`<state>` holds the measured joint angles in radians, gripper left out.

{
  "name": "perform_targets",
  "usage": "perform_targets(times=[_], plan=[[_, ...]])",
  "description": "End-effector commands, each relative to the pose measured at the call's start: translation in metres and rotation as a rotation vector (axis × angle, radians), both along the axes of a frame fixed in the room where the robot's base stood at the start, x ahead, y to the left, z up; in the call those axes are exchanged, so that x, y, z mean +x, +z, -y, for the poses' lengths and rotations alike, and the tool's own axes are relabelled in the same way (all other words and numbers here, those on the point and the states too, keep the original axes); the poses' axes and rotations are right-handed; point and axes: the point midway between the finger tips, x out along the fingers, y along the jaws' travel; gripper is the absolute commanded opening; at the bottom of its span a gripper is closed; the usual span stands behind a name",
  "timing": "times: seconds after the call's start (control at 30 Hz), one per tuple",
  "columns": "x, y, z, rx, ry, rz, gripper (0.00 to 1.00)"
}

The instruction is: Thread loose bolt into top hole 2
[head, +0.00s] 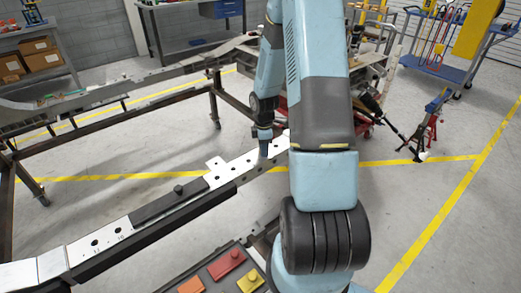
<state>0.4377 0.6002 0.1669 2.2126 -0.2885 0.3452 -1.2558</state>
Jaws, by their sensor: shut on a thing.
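My gripper (264,150) points straight down at the top face of the long chassis rail (236,167), near the rail's right part. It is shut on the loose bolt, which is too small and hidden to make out. The rail's top has pale plates with dark holes, one row of them close to the left of my gripper. I cannot tell which hole is top hole 2, or whether the bolt touches a hole. My arm covers the rail's right end.
A dark knob (178,189) stands on the rail's black section. A tray (213,274) with red, orange and yellow blocks sits below, left of my arm. Another frame rail (120,92) runs behind. A blue cart (436,68) stands back right. Open floor lies right.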

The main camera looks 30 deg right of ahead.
Motion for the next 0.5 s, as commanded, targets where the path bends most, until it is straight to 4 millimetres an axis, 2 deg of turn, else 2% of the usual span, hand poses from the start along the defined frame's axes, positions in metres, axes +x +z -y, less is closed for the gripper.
perform_targets(times=[0.5], plan=[[-0.0024,-0.0069,-0.0082,0.006,-0.707,-0.006,0.0]])
